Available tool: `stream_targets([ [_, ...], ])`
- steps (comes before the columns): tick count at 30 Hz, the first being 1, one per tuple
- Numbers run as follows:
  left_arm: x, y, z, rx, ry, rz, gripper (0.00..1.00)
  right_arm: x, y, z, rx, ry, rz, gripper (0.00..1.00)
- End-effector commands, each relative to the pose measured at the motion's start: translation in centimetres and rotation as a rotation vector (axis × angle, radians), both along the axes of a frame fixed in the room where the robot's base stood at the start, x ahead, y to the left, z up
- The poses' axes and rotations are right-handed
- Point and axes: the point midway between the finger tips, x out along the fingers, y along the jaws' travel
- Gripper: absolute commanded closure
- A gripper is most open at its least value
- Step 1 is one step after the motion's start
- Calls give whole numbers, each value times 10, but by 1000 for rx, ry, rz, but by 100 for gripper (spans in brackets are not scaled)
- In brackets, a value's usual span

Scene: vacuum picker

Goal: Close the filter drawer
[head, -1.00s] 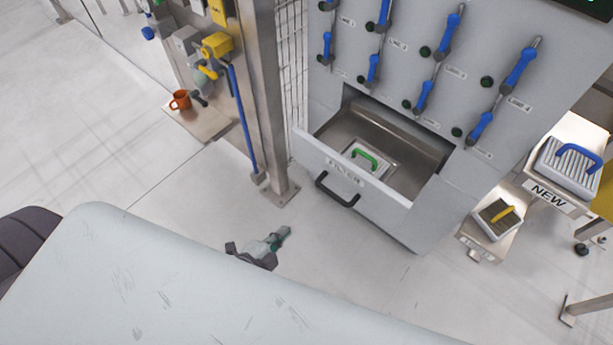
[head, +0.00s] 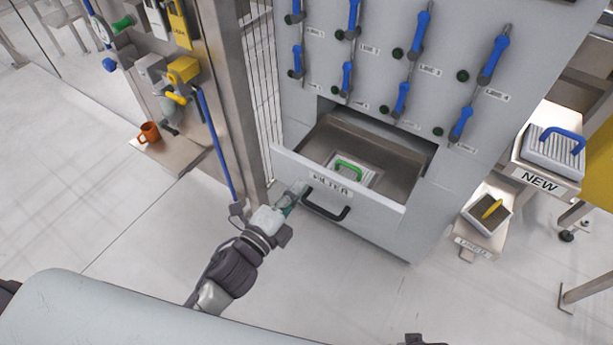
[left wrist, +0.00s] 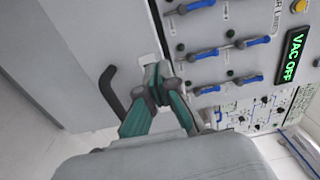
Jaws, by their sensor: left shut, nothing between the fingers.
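The filter drawer (head: 290,163) is pulled out of the grey cabinet, its inside showing. A filter with a green handle (head: 349,168) lies in it. The drawer front has a FILTER label (head: 331,186) and a black bar handle (head: 326,212); the handle also shows in the left wrist view (left wrist: 109,91). My left gripper (head: 297,190) is shut and empty, close in front of the drawer front, near the handle's left end. In the left wrist view its fingertips (left wrist: 158,72) overlap the label's edge. I cannot tell if they touch the front. My right gripper is not clearly seen.
A steel post (head: 232,90) and a mesh panel stand left of the drawer. An orange mug (head: 149,132) sits on a low shelf at the left. On the right are a NEW filter stand (head: 538,180) and a lower stand with a yellow-handled filter (head: 488,212). The floor before the drawer is clear.

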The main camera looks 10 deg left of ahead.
Motion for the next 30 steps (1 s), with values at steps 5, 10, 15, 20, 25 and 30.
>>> stream_targets([
  [5, 26, -9, 0, 0, -1, 0, 100, 0, 0, 0, 0, -1, 0, 60],
  [10, 36, -13, 0, -1, 1, 0, 100, 1, 0, 1, 0, 0, 0, 60],
  [15, 37, -14, 0, -2, 2, 0, 100, 1, 0, 2, 0, -1, 0, 60],
  [20, 37, -14, 0, -2, 2, 0, 100, 2, 0, 2, 0, -2, 0, 60],
  [25, 41, -15, 0, -2, 1, 0, 100, 2, 0, 3, 1, -3, 0, 60],
  [30, 61, -22, 1, -2, -2, 1, 100, 1, 0, 2, 1, -5, 0, 60],
])
